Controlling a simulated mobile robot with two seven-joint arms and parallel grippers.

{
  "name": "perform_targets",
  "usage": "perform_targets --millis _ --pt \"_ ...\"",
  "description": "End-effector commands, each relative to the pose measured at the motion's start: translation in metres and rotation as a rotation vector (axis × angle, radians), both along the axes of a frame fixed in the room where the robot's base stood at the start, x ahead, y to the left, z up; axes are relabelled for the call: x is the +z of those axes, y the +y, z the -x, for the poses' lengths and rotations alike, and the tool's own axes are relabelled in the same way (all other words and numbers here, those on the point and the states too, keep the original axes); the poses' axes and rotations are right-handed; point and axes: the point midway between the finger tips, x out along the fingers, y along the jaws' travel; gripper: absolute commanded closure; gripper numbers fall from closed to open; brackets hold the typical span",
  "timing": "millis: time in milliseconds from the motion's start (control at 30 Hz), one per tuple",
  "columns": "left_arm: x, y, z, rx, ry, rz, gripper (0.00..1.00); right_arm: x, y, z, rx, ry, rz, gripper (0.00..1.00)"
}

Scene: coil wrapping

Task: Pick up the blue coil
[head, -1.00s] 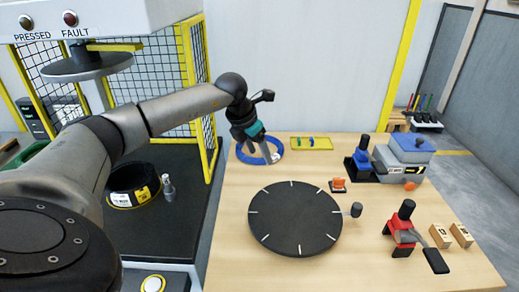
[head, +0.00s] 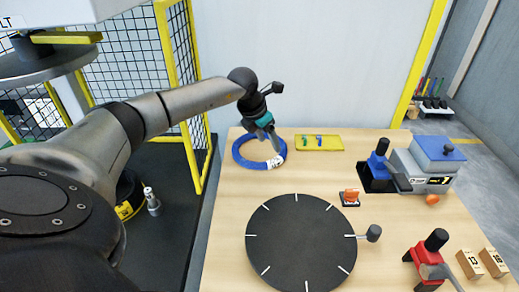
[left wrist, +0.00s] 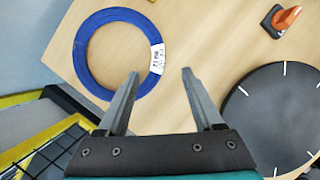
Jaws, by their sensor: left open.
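The blue coil (head: 247,160) is a flat ring with a white label, lying on the wooden table (head: 225,215) near its back left corner. In the left wrist view the whole coil (left wrist: 83,70) shows at the upper left, its label on its right side. My left gripper (head: 276,147) is over the coil's right side in the head view. The height above the coil is hard to tell. My right gripper is not in view.
A black turntable (head: 300,243) stands in front of the coil. A yellow tray (head: 335,142) lies right of it, and an orange-and-black piece (head: 350,197) further right. A blue-and-grey machine (head: 420,165) and a red-and-black tool (head: 428,255) stand at the right. Yellow-framed fencing (head: 196,90) is at the left.

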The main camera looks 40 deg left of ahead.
Motion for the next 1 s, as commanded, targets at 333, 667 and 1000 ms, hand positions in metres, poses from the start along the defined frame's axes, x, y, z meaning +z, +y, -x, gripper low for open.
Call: perform_targets --millis 333,667,1000 --pt "-0.042 -0.002 -0.017 0.000 -0.001 0.000 0.32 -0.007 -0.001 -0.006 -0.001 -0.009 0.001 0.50" --pt "-0.067 -0.001 -0.025 0.001 0.000 0.001 0.32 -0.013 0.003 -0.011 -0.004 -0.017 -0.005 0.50" --pt "-0.092 -0.001 -0.036 0.000 -0.001 -0.001 0.32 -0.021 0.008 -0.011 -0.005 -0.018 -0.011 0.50"
